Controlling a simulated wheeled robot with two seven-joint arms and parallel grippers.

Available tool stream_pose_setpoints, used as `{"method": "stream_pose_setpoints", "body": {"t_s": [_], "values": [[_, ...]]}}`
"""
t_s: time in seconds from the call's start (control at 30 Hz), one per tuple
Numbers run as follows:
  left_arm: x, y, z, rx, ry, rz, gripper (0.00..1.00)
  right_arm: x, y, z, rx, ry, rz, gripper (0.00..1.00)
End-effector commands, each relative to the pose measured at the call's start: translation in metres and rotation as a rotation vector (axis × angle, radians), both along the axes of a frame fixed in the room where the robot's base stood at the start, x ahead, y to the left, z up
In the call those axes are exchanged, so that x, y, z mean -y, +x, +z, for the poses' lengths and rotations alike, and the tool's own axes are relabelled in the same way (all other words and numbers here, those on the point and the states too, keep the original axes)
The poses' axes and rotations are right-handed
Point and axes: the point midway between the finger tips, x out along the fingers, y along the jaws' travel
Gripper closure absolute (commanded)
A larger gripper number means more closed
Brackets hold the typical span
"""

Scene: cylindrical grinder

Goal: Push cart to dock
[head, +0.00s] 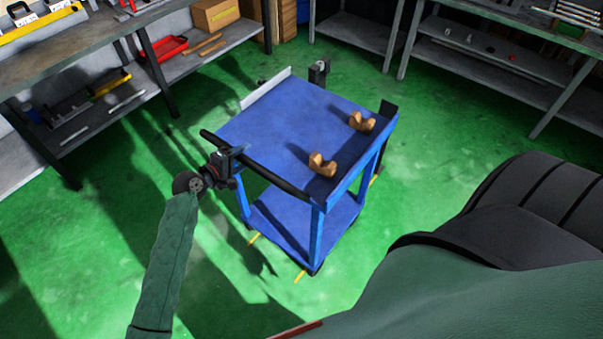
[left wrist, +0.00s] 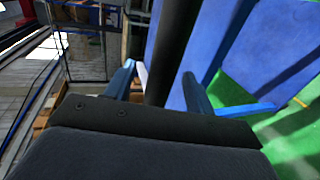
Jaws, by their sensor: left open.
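The blue cart (head: 268,125) stands on the green floor in the middle of the head view, with two brown wooden cradle-shaped blocks (head: 321,165) (head: 361,122) on its top. Its black handle bar (head: 255,165) runs along the near-left edge. My left gripper (head: 236,155) is at the left part of this bar. In the left wrist view its blue fingers (left wrist: 160,85) stand apart, with the black bar (left wrist: 168,50) between them. Whether they touch the bar I cannot tell. My right gripper is out of view. I cannot make out a dock for certain.
A small black post (head: 319,72) stands behind the cart. Yellow marks (head: 301,276) lie on the floor at its base. Shelved benches stand at left (head: 95,50) and at back right (head: 490,45). Green floor is free around the cart.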

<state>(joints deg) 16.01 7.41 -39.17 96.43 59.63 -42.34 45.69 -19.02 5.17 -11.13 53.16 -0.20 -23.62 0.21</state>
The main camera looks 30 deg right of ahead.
Motion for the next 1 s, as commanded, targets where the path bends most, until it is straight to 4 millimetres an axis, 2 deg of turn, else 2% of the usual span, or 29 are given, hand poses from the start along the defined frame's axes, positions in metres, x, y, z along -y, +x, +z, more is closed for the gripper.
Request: {"method": "stream_pose_setpoints", "body": {"t_s": [0.17,0.4,0.47,0.67,1.0], "values": [[0.0,0.0,0.0,0.0,0.0,0.0,0.45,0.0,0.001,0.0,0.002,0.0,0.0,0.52],[0.0,0.0,0.0,0.0,0.0,0.0,0.91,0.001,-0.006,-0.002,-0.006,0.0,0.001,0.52],[0.0,0.0,0.0,0.0,0.0,0.0,1.0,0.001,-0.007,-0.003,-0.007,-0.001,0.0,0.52],[0.004,0.001,0.0,-0.001,0.0,0.0,1.0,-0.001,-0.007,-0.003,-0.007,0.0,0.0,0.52],[0.025,0.009,0.0,-0.001,-0.001,-0.001,1.0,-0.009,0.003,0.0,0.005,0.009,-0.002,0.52]]}}
